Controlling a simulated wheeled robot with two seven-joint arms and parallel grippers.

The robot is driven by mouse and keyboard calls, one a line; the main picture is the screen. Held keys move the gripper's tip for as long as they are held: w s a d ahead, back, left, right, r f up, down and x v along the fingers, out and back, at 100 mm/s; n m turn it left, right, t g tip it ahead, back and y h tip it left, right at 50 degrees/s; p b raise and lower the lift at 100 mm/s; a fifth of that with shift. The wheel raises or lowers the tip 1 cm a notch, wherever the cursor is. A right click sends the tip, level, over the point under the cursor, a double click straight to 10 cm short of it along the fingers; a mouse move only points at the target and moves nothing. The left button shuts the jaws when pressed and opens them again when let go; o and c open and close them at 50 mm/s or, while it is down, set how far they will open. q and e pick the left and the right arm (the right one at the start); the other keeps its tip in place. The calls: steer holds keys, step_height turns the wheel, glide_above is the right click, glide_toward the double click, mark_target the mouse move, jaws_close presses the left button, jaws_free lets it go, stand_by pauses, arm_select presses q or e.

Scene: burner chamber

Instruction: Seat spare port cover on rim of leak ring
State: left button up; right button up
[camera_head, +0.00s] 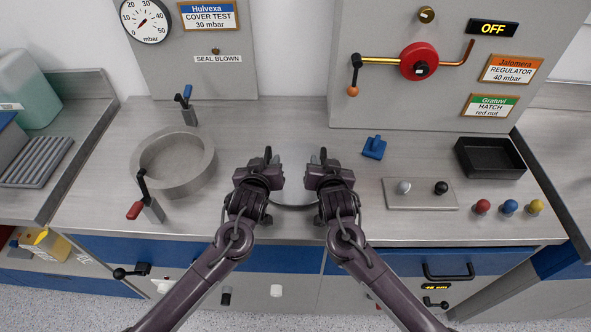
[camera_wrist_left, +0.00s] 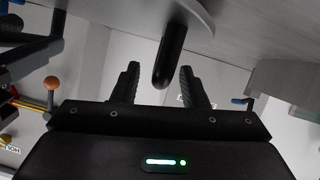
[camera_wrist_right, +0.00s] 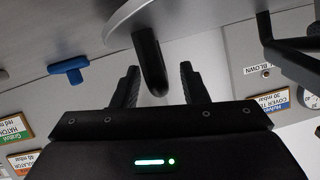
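The spare port cover, a flat grey disc (camera_head: 293,207), lies at the front middle of the worktop, mostly hidden by my grippers in the head view. My left gripper (camera_head: 268,160) is open, with a black handle (camera_wrist_left: 170,55) of the cover between its fingers and gaps beside it. My right gripper (camera_head: 321,160) is open, with another black handle (camera_wrist_right: 150,60) between its fingers, also with gaps. The leak ring (camera_head: 188,186), a grey open ring, stands on the worktop left of my left gripper. Nothing covers its top.
A red-handled clamp (camera_head: 147,205) stands at the ring's front and a blue-handled clamp (camera_head: 187,110) behind it. The worktop behind my grippers is clear.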

arm_select(q)
steer(key=shift+x, duration=0.9)
arm_select(e)
steer(key=shift+x, duration=0.9)
arm_select(q)
steer(key=shift+s, duration=0.1)
jaws_close()
arm_select(e)
jaws_close()
arm_select(q)
steer(key=shift+r, duration=0.1)
arm_select(e)
steer(key=shift+r, duration=0.1)
